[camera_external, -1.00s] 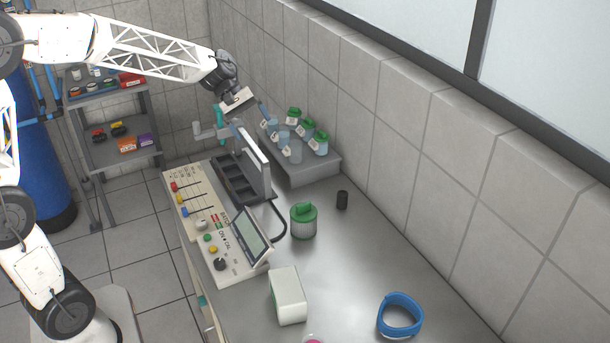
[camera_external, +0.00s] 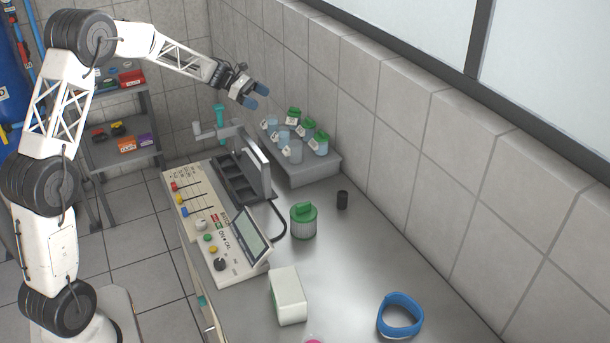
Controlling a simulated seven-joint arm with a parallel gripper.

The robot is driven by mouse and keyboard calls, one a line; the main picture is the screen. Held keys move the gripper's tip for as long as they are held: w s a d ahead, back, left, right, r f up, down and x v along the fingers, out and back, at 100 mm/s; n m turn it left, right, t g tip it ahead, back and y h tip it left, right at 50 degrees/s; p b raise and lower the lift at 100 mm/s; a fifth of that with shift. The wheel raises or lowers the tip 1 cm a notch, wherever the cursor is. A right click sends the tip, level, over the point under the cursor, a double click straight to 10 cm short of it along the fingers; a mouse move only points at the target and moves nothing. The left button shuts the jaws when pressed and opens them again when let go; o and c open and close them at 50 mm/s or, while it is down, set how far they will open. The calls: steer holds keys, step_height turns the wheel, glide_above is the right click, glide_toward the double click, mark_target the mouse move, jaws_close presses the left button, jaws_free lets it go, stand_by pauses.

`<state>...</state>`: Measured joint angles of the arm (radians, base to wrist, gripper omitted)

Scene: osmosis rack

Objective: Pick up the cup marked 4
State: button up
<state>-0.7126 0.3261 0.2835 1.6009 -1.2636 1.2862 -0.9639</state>
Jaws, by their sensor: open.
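Several small cups with tags stand on a raised grey shelf (camera_external: 312,171) against the wall. Some are clear bluish cups (camera_external: 284,137) and some have green lids, such as the cup at the right end (camera_external: 320,145). The numbers on the tags are too small to read, so I cannot tell which cup is marked 4. My gripper (camera_external: 257,97) is open and empty, with its blue fingertips apart. It is in the air above and to the left of the cups, touching none of them.
A control panel (camera_external: 215,225) with an upright plate (camera_external: 257,165) stands left of the shelf, with a teal-topped fixture (camera_external: 220,118) behind. The bench's middle right is clear.

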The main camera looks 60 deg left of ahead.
mark_target(270, 126)
steer(key=shift+w+a+f, duration=0.15)
steer(key=shift+a+f, duration=0.1)
steer(key=shift+a, duration=0.45)
steer(key=shift+f, duration=0.15)
steer(key=shift+f, duration=3.35)
steer(key=shift+x, duration=2.5)
steer(key=shift+r, duration=0.1)
steer(key=shift+c, duration=0.2)
steer(key=c, duration=1.2)
